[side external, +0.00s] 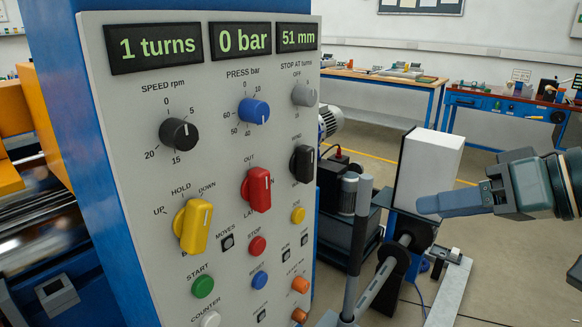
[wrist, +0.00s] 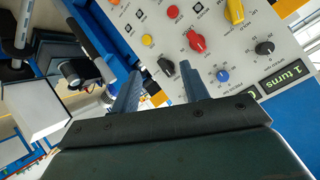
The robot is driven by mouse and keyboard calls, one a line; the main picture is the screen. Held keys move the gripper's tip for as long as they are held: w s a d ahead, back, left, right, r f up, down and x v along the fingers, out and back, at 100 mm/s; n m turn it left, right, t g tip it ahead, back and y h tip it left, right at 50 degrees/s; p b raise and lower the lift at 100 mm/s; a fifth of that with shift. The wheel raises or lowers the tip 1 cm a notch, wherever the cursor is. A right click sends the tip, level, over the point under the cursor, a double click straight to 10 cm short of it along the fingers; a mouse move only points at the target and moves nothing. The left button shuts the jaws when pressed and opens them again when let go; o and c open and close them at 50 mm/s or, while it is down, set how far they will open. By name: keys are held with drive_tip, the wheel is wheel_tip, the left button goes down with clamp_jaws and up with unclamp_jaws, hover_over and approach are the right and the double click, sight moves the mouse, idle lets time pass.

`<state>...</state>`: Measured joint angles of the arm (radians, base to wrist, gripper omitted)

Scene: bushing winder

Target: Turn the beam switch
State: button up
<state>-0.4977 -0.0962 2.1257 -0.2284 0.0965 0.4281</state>
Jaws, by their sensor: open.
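The beam switch is taken to be the yellow handle (side external: 194,226) at the lower left of the panel, marked UP, HOLD and DOWN. Its label below is mostly hidden. The handle stands near upright, its top leaning slightly right; I cannot tell its exact setting. In the wrist view the yellow handle (wrist: 233,12) is at the top edge. My gripper (side external: 428,204) is right of the panel in the side view, well apart from the switch. In the wrist view my gripper (wrist: 160,71) is open, with nothing between its fingers.
A red handle (side external: 259,190), a black handle (side external: 302,164), knobs and push buttons crowd the panel (side external: 225,150). Displays read 1 turns, 0 bar and 51 mm.

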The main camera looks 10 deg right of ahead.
drive_tip(key=shift+a, duration=0.15)
drive_tip(key=c, duration=0.7)
drive_tip(key=a+f+m+y, duration=0.1)
drive_tip(key=a, duration=0.2)
drive_tip(key=w+a+f+m+y, duration=0.1)
drive_tip(key=a+y, duration=0.1)
drive_tip(key=a, duration=0.1)
drive_tip(key=w+a+f+m+y, duration=0.1)
drive_tip(key=a, duration=0.2)
drive_tip(key=shift+m+g, duration=0.3)
clamp_jaws()
drive_tip(key=w+a+f+m+t+y, duration=0.2)
drive_tip(key=a+f+m+y, duration=0.1)
drive_tip(key=m, duration=0.6)
drive_tip(key=shift+w+a+f+y, duration=0.2)
drive_tip(key=shift+a+y, duration=0.3)
drive_tip(key=shift+a, duration=0.55)
